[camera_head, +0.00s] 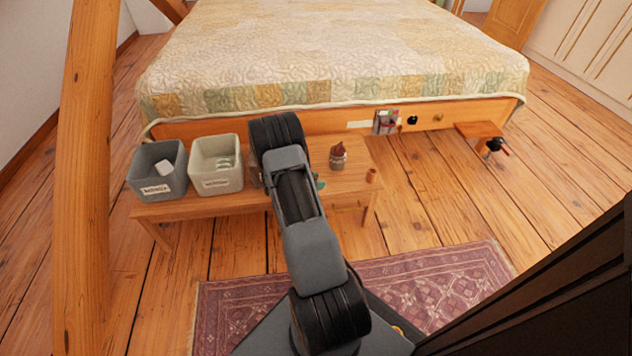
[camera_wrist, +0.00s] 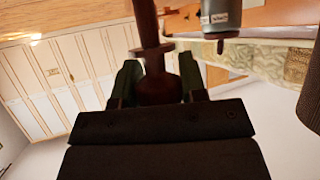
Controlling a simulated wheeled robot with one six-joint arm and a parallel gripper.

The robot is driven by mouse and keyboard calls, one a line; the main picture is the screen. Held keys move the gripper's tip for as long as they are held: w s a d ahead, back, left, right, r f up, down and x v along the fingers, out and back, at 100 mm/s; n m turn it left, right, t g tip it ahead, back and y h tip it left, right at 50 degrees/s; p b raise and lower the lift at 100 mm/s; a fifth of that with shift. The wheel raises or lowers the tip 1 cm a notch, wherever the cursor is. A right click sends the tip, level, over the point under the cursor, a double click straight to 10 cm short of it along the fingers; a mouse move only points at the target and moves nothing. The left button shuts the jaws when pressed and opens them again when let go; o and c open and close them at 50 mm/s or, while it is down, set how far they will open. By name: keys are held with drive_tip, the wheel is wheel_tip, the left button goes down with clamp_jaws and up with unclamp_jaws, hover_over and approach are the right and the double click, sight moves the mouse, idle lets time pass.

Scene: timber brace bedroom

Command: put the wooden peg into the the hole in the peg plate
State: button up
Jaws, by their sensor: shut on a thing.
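In the wrist view, my gripper (camera_wrist: 157,82) is shut on the dark brown wooden peg (camera_wrist: 146,24). The peg has a wider collar, and its shaft extends past the green fingertips out of the top of the frame. In the head view, my arm hides most of the gripper and I cannot make out the peg. A green bit beside the arm may be a fingertip. I cannot identify the peg plate or its hole for sure. The bed's footboard (camera_head: 467,112) carries a small panel (camera_head: 386,122), a black knob (camera_head: 412,120) and a round brass-coloured fitting (camera_head: 438,118).
A wooden post (camera_head: 84,180) stands left. A small shelf with a clamp (camera_head: 494,146) is right. A patterned rug (camera_head: 425,285) lies in front.

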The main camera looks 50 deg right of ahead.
drive_tip(key=shift+f+b, duration=1.65)
drive_tip(key=shift+f, duration=1.25)
drive_tip(key=o, duration=1)
drive_tip(key=shift+p+v, duration=2.75)
drive_tip(key=shift+v, duration=4.15)
